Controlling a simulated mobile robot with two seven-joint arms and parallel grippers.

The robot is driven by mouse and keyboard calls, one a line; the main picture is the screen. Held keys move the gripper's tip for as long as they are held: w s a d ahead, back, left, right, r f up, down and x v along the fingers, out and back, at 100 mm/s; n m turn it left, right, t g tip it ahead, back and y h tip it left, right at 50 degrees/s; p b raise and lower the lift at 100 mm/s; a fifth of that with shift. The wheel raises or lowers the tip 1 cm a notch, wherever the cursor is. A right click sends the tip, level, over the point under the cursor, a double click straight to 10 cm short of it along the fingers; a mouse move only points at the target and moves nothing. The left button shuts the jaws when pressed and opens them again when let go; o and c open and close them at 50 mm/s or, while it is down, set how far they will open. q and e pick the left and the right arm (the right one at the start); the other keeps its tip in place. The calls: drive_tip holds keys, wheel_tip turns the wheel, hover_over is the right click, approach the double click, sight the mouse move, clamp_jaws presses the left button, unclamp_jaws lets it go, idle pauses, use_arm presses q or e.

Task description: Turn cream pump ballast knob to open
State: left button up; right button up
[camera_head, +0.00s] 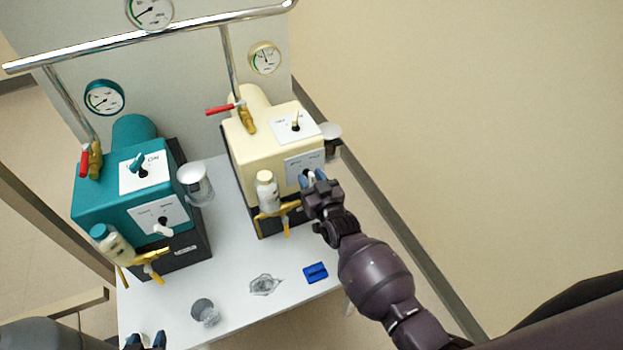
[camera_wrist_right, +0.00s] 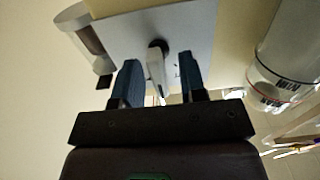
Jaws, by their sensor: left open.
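The cream pump (camera_head: 262,140) stands at the right of the white table. Its ballast knob (camera_wrist_right: 156,72) is a white lever on a dark round base, on the light front panel (camera_head: 296,167). My right gripper (camera_head: 313,177) is at that panel. In the right wrist view, the blue fingers of my right gripper (camera_wrist_right: 160,82) are apart, one on each side of the lever, with a visible gap on the right. In the head view the gripper mostly hides the knob. My left gripper (camera_head: 146,340) is open and empty at the bottom left, before the table's front edge.
A teal pump (camera_head: 105,200) with a similar panel stands left. A clear cup (camera_head: 195,183) is between the pumps. An oil bottle (camera_head: 266,190) hangs on the cream pump's front. A small beaker (camera_head: 204,311), a grey crumpled-looking item (camera_head: 265,285) and a blue block (camera_head: 316,272) lie near the front edge.

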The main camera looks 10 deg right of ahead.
drive_tip(key=shift+s+d, duration=0.15)
drive_tip(key=shift+s, duration=0.45)
drive_tip(key=s+d, duration=0.1)
drive_tip(key=s, duration=0.8)
drive_tip(key=shift+s+d+p, duration=0.2)
drive_tip(key=shift+d+p, duration=0.2)
